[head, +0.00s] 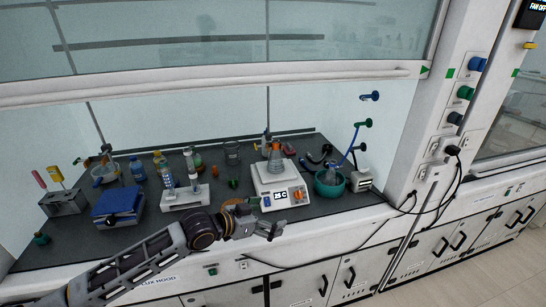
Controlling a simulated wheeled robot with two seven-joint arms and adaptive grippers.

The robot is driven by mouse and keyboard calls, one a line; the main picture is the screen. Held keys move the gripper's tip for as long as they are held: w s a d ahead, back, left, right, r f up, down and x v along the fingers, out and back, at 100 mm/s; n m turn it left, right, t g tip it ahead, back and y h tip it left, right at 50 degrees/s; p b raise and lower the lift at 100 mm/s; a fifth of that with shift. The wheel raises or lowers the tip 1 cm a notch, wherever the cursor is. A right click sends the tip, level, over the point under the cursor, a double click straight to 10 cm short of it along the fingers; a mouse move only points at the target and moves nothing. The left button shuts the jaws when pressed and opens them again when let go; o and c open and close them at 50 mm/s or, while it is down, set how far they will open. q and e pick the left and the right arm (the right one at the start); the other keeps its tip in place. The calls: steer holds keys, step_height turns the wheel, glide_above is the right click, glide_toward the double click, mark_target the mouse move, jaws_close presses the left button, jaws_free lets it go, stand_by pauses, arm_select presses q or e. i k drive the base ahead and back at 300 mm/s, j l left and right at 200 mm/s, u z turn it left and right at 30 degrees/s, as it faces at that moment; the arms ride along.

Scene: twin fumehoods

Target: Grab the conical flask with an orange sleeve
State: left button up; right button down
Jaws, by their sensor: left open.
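My left gripper (273,229) is at the hood's front edge, in front of and below the hotplate. It is open, empty and apart from the flask. My left arm comes in from the lower left along the hood front. My right gripper is out of view.
A teal bowl (329,184) and a small white device (361,180) stand right of the hotplate. A white rack with tubes (185,197), a blue box (117,206) and several bottles stand to the left. The raised sash (230,79) crosses above the opening.

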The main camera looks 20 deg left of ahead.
mark_target(275, 165)
steer(key=i+j, duration=0.8)
